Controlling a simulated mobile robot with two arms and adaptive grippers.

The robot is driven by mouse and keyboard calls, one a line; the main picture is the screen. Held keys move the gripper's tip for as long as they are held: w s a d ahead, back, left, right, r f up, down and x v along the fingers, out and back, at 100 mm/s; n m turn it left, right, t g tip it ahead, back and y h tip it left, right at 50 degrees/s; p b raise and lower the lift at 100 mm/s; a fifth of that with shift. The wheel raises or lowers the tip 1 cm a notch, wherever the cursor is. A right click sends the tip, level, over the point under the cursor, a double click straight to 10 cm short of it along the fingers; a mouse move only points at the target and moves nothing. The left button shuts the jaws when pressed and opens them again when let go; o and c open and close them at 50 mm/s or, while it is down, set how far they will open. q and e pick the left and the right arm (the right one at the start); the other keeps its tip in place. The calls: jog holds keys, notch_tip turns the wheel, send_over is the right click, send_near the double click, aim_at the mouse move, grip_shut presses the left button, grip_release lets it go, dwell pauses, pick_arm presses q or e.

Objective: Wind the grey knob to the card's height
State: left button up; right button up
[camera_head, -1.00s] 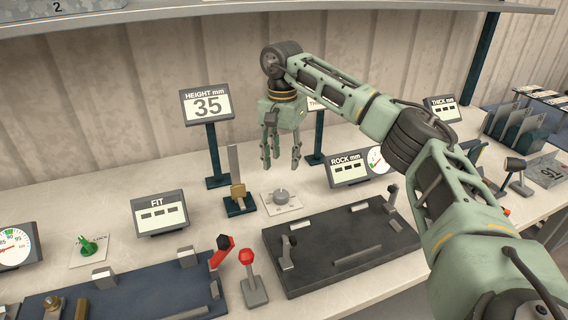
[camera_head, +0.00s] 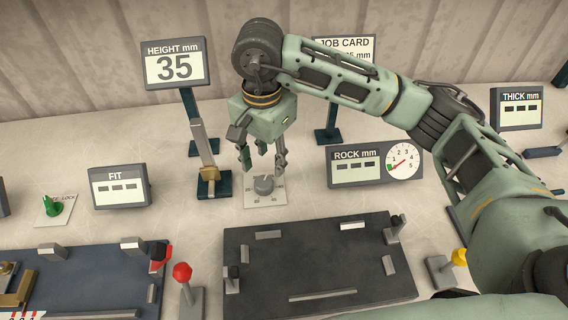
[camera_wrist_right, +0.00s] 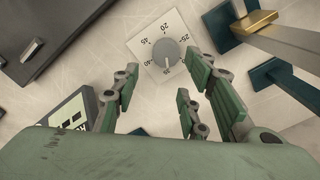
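The grey knob (camera_head: 264,185) stands on a white dial plate (camera_head: 266,200). It also shows in the right wrist view (camera_wrist_right: 165,52), with printed numbers around it. The height display (camera_head: 175,66) reads 35 mm. My right gripper (camera_head: 264,158) hangs fingers-down just above and behind the knob, open and empty. In the right wrist view its spread fingers (camera_wrist_right: 163,80) are below the knob, apart from it. My left gripper is out of view.
A metal post on a dark base (camera_head: 214,184) stands just left of the dial plate. The rock display (camera_head: 357,167) is to the right. A black fixture plate (camera_head: 318,262) lies in front, with a red-knobbed lever (camera_head: 183,275) beside it.

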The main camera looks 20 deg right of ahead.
aim_at(267, 183)
jog(key=f, duration=0.2)
jog(key=a+f+p, duration=0.1)
jog(key=shift+s+f, duration=0.2)
jog(key=shift+s, duration=0.1)
jog(key=f, duration=0.3)
jog(key=shift+w+d+f+p, duration=0.15)
jog(key=shift+d+p, duration=0.1)
jog(key=shift+p, duration=0.15)
jog(key=shift+f, duration=0.2)
jog(key=shift+a+f, duration=0.1)
jog(key=c, duration=1)
jog(key=shift+w+f+b, duration=0.1)
jog(key=shift+f+b, duration=0.15)
jog(key=shift+b, duration=0.7)
grip_shut()
jog(key=shift+m, duration=0.3)
jog(key=shift+r, duration=0.2)
jog(key=o, duration=0.9)
grip_release()
jog(key=shift+c, duration=0.2)
jog(key=shift+o, duration=0.7)
jog(key=shift+s, duration=0.25)
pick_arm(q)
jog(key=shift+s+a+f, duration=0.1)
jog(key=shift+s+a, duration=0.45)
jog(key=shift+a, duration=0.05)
